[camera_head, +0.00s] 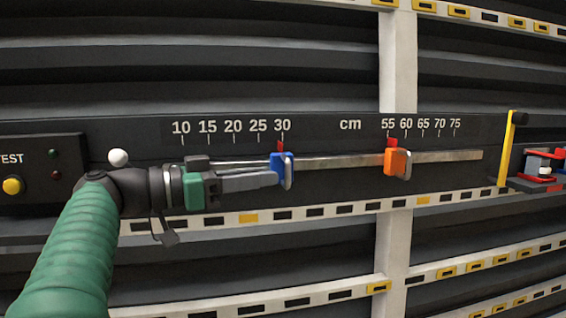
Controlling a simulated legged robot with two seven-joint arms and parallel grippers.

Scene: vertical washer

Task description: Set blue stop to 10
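The blue stop (282,172) sits on the metal rail, its red pointer (281,146) at the 30 mark. The 10 mark (181,128) is to its left on the dark scale panel. My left gripper (272,176) reaches in from the left with its fingertips at the blue stop's left side. The fingers overlap in this view, so I cannot tell whether they grip the stop. My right gripper is not in view.
An orange stop (392,162) sits farther right on the rail (450,156), near 55. A yellow post (505,148) stands past the rail's right end. A test box (40,165) with a yellow button (13,186) is at the left.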

